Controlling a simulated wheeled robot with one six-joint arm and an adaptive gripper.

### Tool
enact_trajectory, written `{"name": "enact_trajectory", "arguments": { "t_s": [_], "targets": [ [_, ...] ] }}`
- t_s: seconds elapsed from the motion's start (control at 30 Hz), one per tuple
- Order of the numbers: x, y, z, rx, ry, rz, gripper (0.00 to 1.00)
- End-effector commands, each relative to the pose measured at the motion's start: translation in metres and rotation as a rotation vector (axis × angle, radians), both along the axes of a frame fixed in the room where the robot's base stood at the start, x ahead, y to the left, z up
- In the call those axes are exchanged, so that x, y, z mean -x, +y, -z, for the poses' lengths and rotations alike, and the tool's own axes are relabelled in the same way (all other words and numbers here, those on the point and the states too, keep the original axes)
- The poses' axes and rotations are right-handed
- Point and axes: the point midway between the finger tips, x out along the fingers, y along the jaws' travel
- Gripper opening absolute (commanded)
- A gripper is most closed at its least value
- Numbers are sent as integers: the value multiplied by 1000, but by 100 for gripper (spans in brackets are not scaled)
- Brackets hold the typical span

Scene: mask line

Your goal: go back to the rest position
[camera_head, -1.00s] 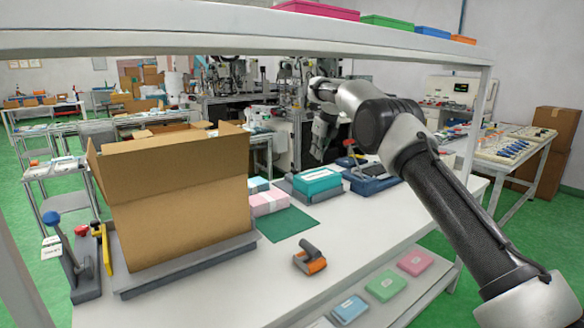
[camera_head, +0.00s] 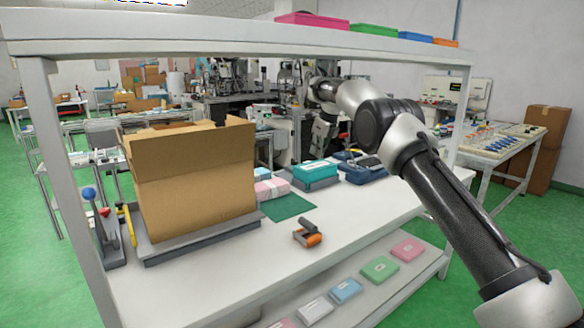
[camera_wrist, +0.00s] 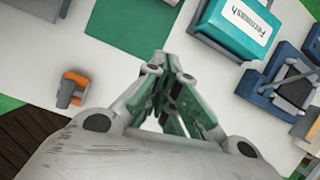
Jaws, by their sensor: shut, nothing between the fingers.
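My gripper (camera_wrist: 172,118) points down over the white table (camera_wrist: 125,75) in the wrist view. Its fingers are together with nothing between them. In the head view my arm reaches in from the lower right, and the gripper (camera_head: 318,145) hangs above the far side of the table, partly hidden by the arm.
A large open cardboard box (camera_head: 195,190) stands on a grey platform at the left. An orange and grey tape dispenser (camera_head: 308,234) lies near the front. Pink and blue packs (camera_head: 270,187) sit behind the mat. A shelf (camera_head: 240,46) spans overhead, with an upright post (camera_head: 458,118) near my arm.

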Motion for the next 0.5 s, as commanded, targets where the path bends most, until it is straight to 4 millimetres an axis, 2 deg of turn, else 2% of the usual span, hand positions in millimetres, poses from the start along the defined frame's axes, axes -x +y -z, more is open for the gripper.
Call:
{"name": "enact_trajectory", "arguments": {
  "t_s": [0.17, 0.27, 0.37, 0.5],
  "targets": [
    [-2, 0, 2, 50, -40, -152, 0],
    [0, -2, 12, 96, -54, -276, 0],
    [7, -5, 32, 150, -54, -424, 0],
    [27, -13, 67, 233, -32, -700, 0]
  ]
}}
